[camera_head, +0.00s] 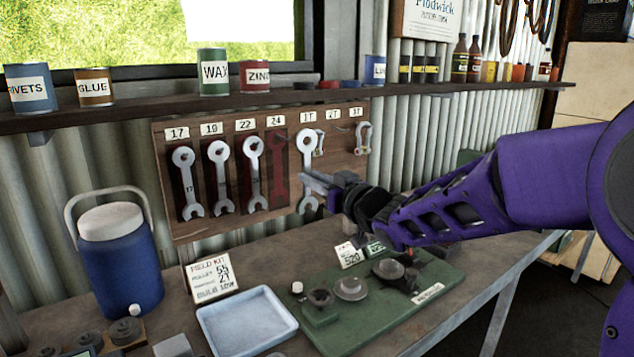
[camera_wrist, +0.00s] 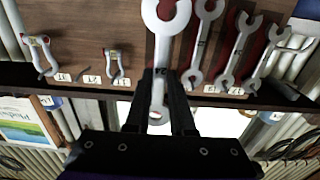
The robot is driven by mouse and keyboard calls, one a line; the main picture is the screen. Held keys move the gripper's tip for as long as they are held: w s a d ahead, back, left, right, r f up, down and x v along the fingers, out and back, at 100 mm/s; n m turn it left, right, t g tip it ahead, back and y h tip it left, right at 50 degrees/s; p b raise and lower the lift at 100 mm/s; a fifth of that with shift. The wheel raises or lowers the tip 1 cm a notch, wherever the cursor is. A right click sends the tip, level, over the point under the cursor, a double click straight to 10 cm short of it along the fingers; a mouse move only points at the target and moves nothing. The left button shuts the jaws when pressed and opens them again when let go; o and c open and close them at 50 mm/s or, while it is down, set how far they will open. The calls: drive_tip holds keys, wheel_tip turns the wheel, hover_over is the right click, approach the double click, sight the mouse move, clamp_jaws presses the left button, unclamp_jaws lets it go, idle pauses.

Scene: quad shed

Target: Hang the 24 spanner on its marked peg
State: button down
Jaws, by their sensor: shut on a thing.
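My gripper (camera_head: 316,184) is shut on a silver spanner (camera_head: 306,150), held upright in front of the wooden tool board (camera_head: 232,232). The bare red spanner outline (camera_head: 278,172) under the label 24 (camera_head: 276,121) lies just left of the held spanner in the head view. In the wrist view, which is upside down, the spanner (camera_wrist: 163,35) stands between the fingers of my gripper (camera_wrist: 161,88). The peg is not clear in either view.
Spanners hang under 17 (camera_head: 187,182), 19 (camera_head: 220,175) and 22 (camera_head: 254,170). Shackles (camera_head: 363,137) hang at the board's right. A shelf (camera_head: 130,115) with tins juts out above. The bench below bears a blue cooler (camera_head: 120,262), a tray (camera_head: 250,318) and a green board (camera_head: 350,325).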

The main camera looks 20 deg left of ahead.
drive_tip(key=f+b+x, duration=0.1)
drive_tip(key=f+x, duration=0.1)
drive_tip(key=x, duration=0.7)
drive_tip(key=shift+w+a, duration=0.2)
drive_tip(key=shift+w, duration=0.05)
idle(0.7)
idle(0.6)
drive_tip(key=c, duration=0.7)
unclamp_jaws()
drive_tip(key=shift+d, duration=0.1)
